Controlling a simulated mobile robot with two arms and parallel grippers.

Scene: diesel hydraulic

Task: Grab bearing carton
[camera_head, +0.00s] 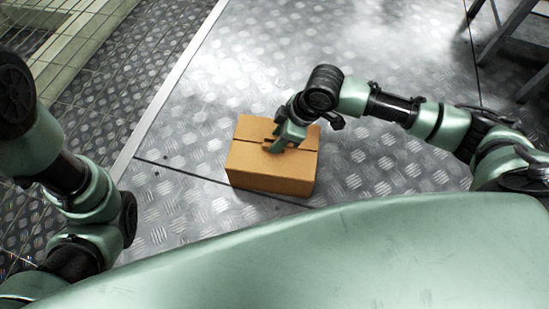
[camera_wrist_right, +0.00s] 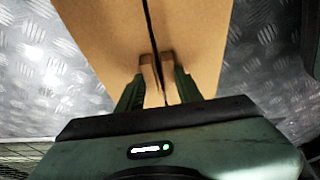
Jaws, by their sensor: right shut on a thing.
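The bearing carton (camera_head: 265,180) is a brown cardboard box on the diamond-plate metal floor, in the middle of the head view. My right gripper (camera_head: 274,146) is at its top face, near the middle seam. In the right wrist view the carton (camera_wrist_right: 200,35) fills the upper middle, with a dark seam running down it. There my right gripper (camera_wrist_right: 157,88) is shut on a small raised part of the carton's top at the seam. The fingertips are partly hidden against the cardboard. My left arm shows at the left of the head view, but its gripper is out of view.
The metal floor (camera_head: 400,175) around the carton is clear. A pale strip (camera_head: 170,85) divides it from a grated floor area (camera_head: 95,85) at the left. A dark metal frame like steps (camera_head: 510,40) stands at the upper right.

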